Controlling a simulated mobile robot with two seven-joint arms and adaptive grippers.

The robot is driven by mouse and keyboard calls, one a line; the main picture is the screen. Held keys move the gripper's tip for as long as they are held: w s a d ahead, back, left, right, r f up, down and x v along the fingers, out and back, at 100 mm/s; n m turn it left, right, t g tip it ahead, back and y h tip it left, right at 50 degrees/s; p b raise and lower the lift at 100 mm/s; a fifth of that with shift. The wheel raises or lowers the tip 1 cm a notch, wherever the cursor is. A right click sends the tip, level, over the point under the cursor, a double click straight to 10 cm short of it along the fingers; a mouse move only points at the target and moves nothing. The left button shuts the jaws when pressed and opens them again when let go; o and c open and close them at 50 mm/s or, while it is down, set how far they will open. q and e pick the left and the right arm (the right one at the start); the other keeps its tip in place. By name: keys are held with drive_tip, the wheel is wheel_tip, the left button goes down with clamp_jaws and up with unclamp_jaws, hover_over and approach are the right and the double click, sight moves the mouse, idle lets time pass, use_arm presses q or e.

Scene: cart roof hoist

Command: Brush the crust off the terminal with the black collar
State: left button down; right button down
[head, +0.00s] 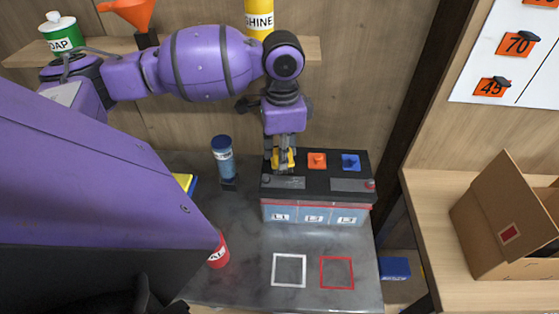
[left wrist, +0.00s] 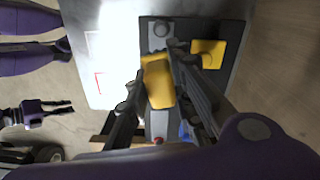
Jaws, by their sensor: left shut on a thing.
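My left gripper (head: 284,166) is low over the left part of the battery (head: 316,214). In the left wrist view its fingers close on a yellow block-like thing (left wrist: 158,84), perhaps the handle of a brush. Its bristles are not visible. A grey terminal (left wrist: 160,28) shows on the battery top beyond the held thing; its collar and any crust are too small to make out. The terminal with the red collar (head: 370,184) is at the right front corner. A small purple part with dark finger-like ends, perhaps my right gripper (left wrist: 50,112), shows in the left wrist view.
Orange (head: 317,160) and blue (head: 350,162) caps stand on the battery; a yellow cap (left wrist: 208,52) is close to my fingers. A blue bottle (head: 222,158) and red can (head: 219,250) stand left. White (head: 289,284) and red (head: 337,286) outlined squares in front are empty.

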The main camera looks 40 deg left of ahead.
use_arm(q)
drive_tip(key=shift+a+r, duration=0.1)
drive_tip(key=shift+r, duration=0.7)
drive_tip(key=shift+w+r, duration=0.1)
drive_tip(key=shift+r, duration=0.6)
drive_tip(key=shift+s+r, duration=0.25)
drive_tip(key=shift+w, duration=0.1)
use_arm(e)
drive_tip(key=shift+s+a+r, duration=0.15)
drive_tip(key=shift+s+a, duration=0.05)
drive_tip(key=shift+s, duration=0.05)
drive_tip(key=shift+w+r, duration=0.1)
drive_tip(key=shift+w, duration=0.05)
